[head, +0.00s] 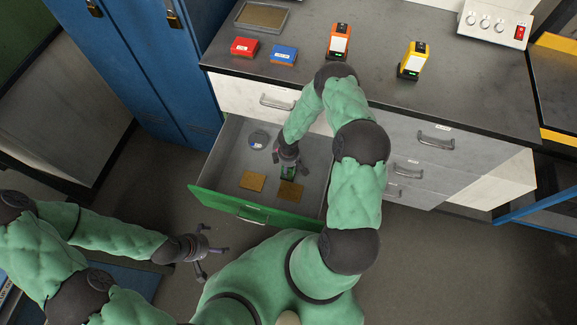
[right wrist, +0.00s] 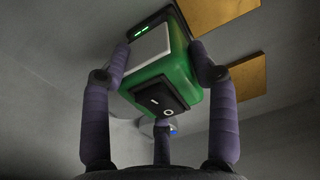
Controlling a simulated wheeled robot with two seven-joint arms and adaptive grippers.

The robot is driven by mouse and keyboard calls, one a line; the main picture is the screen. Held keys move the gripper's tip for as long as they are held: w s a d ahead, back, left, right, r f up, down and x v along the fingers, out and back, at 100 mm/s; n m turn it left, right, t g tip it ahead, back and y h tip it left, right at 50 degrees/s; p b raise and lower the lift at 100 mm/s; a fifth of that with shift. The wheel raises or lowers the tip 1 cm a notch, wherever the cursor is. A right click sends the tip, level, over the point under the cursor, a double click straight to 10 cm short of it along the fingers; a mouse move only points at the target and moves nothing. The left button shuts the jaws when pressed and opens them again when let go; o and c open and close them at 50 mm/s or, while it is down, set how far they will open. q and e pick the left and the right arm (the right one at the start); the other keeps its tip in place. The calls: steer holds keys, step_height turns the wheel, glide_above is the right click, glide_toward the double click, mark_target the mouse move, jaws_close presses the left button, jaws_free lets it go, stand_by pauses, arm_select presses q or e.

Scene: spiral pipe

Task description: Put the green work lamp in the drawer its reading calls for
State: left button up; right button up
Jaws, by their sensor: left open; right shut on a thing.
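The green work lamp (head: 288,173) is in my right gripper (head: 289,162), low inside the open drawer with the green front (head: 250,209). In the right wrist view the lamp (right wrist: 155,85) sits between my right gripper's fingers (right wrist: 160,62). A pale panel, a black switch plate and small lit green bars show on it. Whether the lamp touches the drawer floor I cannot tell. My left gripper (head: 204,248) is open and empty, outside the drawer to its front left.
The drawer holds two tan plates (head: 252,181) (head: 291,193) and a round grey item (head: 259,139). On the counter are a red box (head: 245,46), a blue box (head: 284,55), an orange lamp (head: 338,42), a yellow lamp (head: 413,60) and a knobbed control box (head: 495,22). Other drawers (head: 420,140) are shut.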

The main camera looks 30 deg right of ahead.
steer(key=o, duration=1.7)
steer(key=shift+r, duration=0.1)
steer(key=shift+r+p, duration=0.25)
steer(key=shift+p, duration=0.15)
step_height(320, 180, up, 12)
steer(key=p, duration=0.5)
steer(key=shift+f, duration=0.2)
steer(key=shift+c, duration=0.4)
